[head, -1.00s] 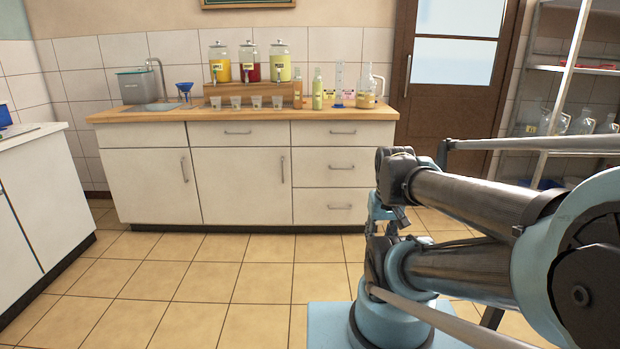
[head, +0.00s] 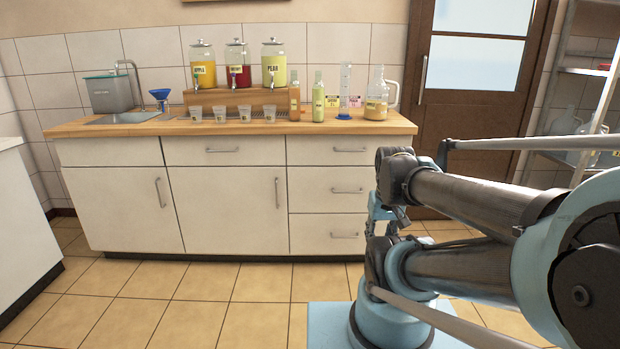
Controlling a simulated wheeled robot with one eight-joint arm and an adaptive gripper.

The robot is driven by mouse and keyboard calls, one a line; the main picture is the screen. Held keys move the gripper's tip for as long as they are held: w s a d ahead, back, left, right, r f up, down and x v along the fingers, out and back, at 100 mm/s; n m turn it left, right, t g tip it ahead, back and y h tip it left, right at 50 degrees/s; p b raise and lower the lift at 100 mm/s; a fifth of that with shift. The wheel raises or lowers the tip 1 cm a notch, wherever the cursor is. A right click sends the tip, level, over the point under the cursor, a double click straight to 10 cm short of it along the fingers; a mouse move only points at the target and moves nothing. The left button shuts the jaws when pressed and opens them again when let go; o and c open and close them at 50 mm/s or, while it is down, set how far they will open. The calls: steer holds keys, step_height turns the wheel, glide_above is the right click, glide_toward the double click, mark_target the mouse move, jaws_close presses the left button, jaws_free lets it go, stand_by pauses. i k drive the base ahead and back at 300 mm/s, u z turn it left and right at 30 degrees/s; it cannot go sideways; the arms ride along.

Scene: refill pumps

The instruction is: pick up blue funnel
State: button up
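The blue funnel (head: 160,95) is at the back left of the wooden counter (head: 400,124), beside the sink. It is small in the head view, with its wide mouth up, and what holds it up is too small to tell. My arm fills the right side of the view, folded near my base and well apart from the funnel. My gripper cannot be made out for certain, so its state does not show.
A grey box (head: 108,93) stands by the sink (head: 128,117), left of the funnel. Dispensers (head: 203,65) on a wooden riser, several small cups (head: 220,114), bottles (head: 318,97) and a jug (head: 376,95) stand to the right. Tiled floor (head: 190,300) before the cabinets is clear.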

mark_target(161, 94)
steer(key=i, duration=1.4)
steer(key=u, duration=0.5)
